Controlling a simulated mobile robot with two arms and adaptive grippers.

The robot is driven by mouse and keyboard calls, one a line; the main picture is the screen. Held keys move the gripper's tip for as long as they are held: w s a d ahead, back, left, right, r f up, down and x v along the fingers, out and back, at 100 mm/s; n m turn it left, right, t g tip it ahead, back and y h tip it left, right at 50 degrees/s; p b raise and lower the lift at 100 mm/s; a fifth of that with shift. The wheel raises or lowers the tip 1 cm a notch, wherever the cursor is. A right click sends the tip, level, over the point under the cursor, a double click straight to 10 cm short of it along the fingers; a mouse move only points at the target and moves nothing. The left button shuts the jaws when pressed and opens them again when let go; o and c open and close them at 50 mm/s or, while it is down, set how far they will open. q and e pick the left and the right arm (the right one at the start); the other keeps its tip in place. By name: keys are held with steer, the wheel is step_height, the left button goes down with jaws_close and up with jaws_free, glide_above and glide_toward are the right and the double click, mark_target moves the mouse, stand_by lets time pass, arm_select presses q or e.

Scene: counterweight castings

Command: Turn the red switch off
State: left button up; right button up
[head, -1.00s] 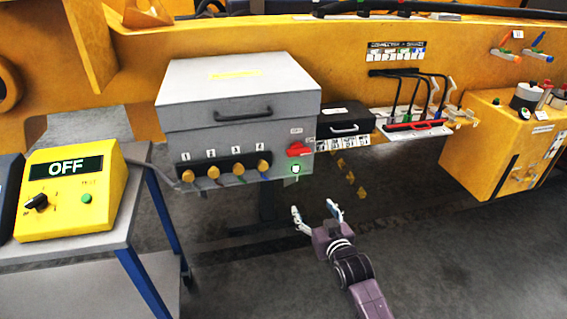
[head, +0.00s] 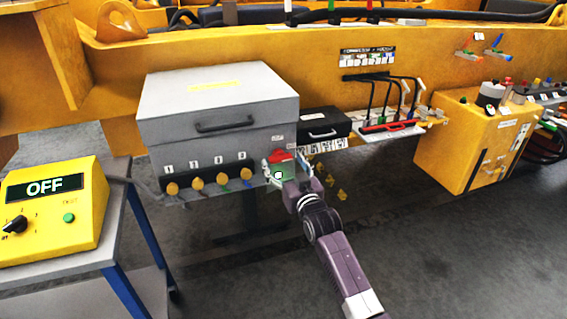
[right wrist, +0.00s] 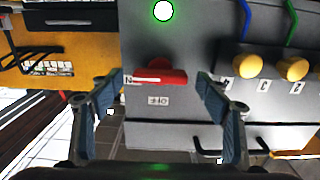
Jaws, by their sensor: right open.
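The red switch (head: 281,155) is on the front of the grey box (head: 215,110), at its right end. In the right wrist view the red switch (right wrist: 160,77) shows as a bar lying sideways, with a label by it reading "N" and partly hidden. My right gripper (head: 285,165) is open in front of the switch. In the right wrist view the two fingers of the right gripper (right wrist: 157,84) stand apart on either side of the bar, with gaps visible; I see no contact. My left gripper is not in view.
A lit green lamp (head: 278,175) is below the switch. Several yellow knobs (head: 198,184) line the box front to the left. A black case (head: 318,122) is close on the right. A yellow panel (head: 55,212) reading "OFF" stands on a table at the left.

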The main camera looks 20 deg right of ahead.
steer(key=shift+w, duration=0.15)
steer(key=shift+c, duration=0.3)
steer(key=c, duration=1.1)
